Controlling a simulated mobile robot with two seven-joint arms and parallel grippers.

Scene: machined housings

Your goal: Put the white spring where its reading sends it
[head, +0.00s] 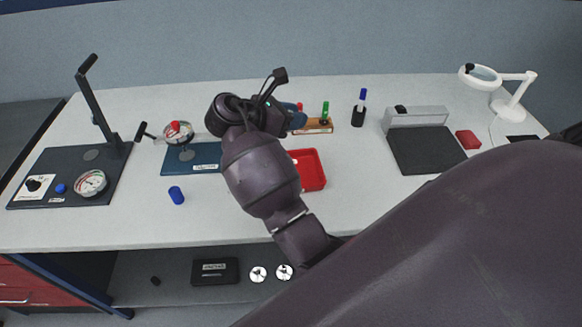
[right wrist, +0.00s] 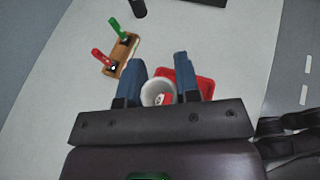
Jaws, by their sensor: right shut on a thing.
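The white spring (right wrist: 150,88) shows end-on as a pale ring between the fingers in the right wrist view. My right gripper (right wrist: 159,66) is shut on it. In the head view my right gripper (head: 295,117) is over the back middle of the bench, just behind the red tray (head: 313,185), and the spring is hidden there. A gauge on a blue base (head: 204,153) stands to its left. A black lever stand with a dial gauge (head: 91,183) is at the far left. I cannot read either dial. My left gripper is out of view.
A wooden rack (head: 316,128) holds red and green upright pieces. A blue cylinder (head: 176,194) stands at front left. A marker holder (head: 358,116), a black plate (head: 427,150), a red block (head: 468,139) and a magnifier lamp (head: 512,110) are to the right.

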